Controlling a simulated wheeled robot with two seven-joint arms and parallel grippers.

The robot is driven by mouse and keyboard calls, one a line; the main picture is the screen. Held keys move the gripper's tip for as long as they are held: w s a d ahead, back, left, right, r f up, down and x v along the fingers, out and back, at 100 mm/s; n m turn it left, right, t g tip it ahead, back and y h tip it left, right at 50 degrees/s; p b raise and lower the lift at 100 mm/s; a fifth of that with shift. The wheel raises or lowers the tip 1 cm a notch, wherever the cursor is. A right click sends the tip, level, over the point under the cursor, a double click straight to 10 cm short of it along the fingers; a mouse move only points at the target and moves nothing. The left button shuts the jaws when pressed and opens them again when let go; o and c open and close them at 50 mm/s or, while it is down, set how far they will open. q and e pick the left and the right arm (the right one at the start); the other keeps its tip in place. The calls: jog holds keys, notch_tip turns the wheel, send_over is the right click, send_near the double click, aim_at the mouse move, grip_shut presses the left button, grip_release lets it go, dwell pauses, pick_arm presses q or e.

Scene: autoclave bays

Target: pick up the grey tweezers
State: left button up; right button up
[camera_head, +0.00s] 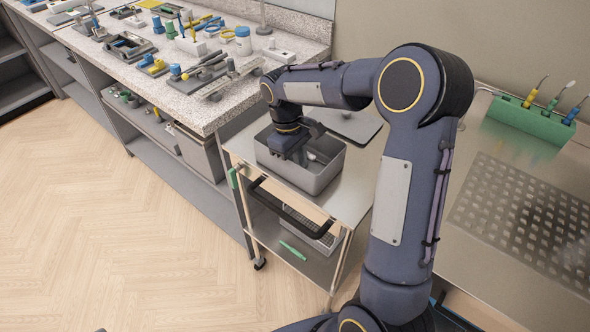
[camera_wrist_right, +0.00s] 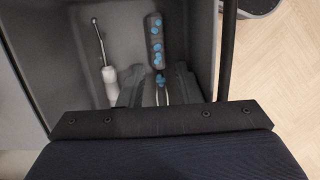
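A grey, blue-spotted tool (camera_wrist_right: 155,40), which looks like the grey tweezers, lies in a grey bin. Thin pale prongs show at its near end, partly hidden between my fingers. My right gripper (camera_wrist_right: 158,82) reaches down into the bin; its two dark fingers stand apart on either side of the tool's near part. I cannot tell whether they touch it. In the head view my right gripper (camera_head: 296,152) is over the bin (camera_head: 309,183), and the tool cannot be made out. My left gripper is not in view.
A white-handled tool with a thin metal shaft (camera_wrist_right: 109,80) lies left of the grey tool in the bin. The bin stands on a metal cart (camera_head: 345,202). A cluttered speckled counter (camera_head: 215,112) is at left, and a green rack (camera_head: 530,117) stands at right.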

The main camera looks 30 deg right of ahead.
jog(key=c, duration=0.7)
jog(key=shift+o, duration=0.2)
notch_tip(320, 180, up, 11)
jog(key=p, duration=0.9)
jog(key=shift+p, duration=0.35)
